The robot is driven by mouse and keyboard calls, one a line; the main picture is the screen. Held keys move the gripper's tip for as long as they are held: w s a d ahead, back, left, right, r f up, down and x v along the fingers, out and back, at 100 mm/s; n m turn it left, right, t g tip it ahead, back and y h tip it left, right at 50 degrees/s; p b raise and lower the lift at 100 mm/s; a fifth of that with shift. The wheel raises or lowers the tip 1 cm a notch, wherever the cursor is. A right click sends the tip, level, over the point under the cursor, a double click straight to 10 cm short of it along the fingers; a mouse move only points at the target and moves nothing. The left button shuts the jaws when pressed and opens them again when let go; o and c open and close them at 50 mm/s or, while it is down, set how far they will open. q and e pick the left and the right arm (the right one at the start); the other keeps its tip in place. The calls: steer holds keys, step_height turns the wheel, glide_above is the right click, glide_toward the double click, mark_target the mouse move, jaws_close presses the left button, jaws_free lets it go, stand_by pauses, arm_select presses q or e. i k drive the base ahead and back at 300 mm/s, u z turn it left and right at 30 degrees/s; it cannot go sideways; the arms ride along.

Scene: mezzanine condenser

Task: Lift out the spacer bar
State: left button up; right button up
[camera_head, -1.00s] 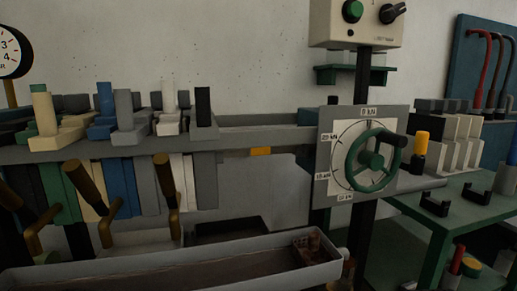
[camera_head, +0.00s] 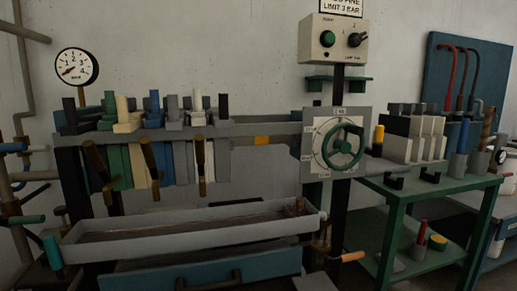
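The rack (camera_head: 265,129) holds a row of upright plates in green, cream, blue, grey and white, with a black upright piece (camera_head: 223,103) at the row's right end. A small orange block (camera_head: 262,140) sits on the rack's front to the right of the plates. I cannot tell which piece is the spacer bar. Several wooden-handled levers (camera_head: 149,158) hang in front of the plates and hide parts of them. A green handwheel (camera_head: 342,147) on a dial plate (camera_head: 308,170) stands at the rack's right end. Neither of my grippers is in view.
A long grey trough (camera_head: 190,237) lies below the rack, above a blue drawer front (camera_head: 210,270). A green table (camera_head: 440,192) with white blocks (camera_head: 400,148) stands right. Pipes and valves (camera_head: 20,190) crowd the left edge.

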mark_target(269, 140)
steer(key=u, duration=0.15)
steer(key=k, duration=0.35)
steer(key=z, duration=0.85)
steer(key=i, duration=1.1)
steer(key=u, duration=0.6)
